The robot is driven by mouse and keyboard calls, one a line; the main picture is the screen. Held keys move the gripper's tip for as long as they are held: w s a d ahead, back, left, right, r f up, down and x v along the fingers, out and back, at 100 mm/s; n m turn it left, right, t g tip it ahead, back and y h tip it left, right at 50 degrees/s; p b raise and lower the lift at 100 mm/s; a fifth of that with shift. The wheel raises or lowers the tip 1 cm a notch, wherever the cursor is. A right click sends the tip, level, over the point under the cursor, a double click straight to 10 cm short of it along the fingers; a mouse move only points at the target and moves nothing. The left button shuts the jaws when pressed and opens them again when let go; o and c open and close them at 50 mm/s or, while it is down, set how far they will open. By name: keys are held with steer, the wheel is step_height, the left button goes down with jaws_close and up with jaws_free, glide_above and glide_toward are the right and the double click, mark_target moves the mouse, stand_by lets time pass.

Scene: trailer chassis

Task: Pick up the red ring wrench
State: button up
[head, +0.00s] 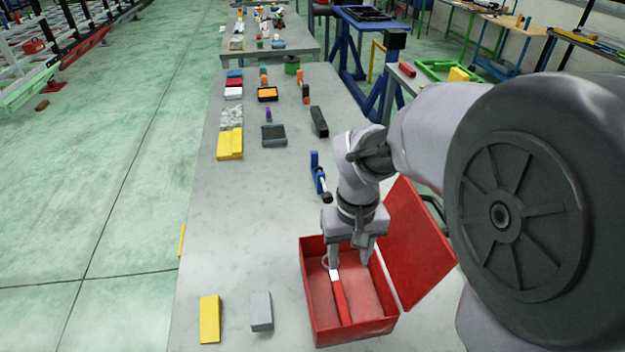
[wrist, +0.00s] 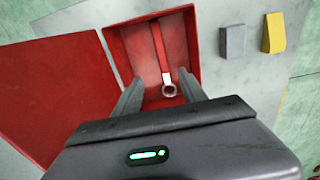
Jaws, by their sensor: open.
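The red ring wrench (head: 339,298) lies inside an open red toolbox (head: 308,290) on the grey table. Its handle is red and its ring end is bare metal. In the wrist view the wrench (wrist: 164,60) runs lengthwise in the box, with the ring towards my gripper. My gripper (head: 348,262) points down over the far part of the box, above the ring end. In the wrist view my gripper (wrist: 160,88) is open, with the ring between and slightly beyond its fingers. Nothing is held. The gap in height between fingertips and ring is hard to tell.
The toolbox's red lid (head: 415,245) stands open on the right. A yellow block (head: 209,319) and a grey block (head: 261,311) lie left of the box. A blue clamp-like tool (head: 319,177) lies behind it. The table's left middle is clear.

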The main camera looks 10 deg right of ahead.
steer(key=b, duration=0.5)
glide_above(341, 296)
steer(key=f, duration=1.1)
steer(key=shift+s+d, duration=0.15)
steer(key=shift+s, duration=0.15)
steer(key=f+b, duration=0.1)
steer(key=f, duration=0.2)
steer(key=f+b, duration=0.1)
steer(key=f, duration=0.1)
steer(key=shift+w+a+f+b, duration=0.2)
steer(key=shift+w+f+b, duration=0.05)
steer(key=shift+f+b, duration=0.1)
steer(key=shift+r, duration=0.15)
steer(key=shift+c, duration=0.4)
jaws_close()
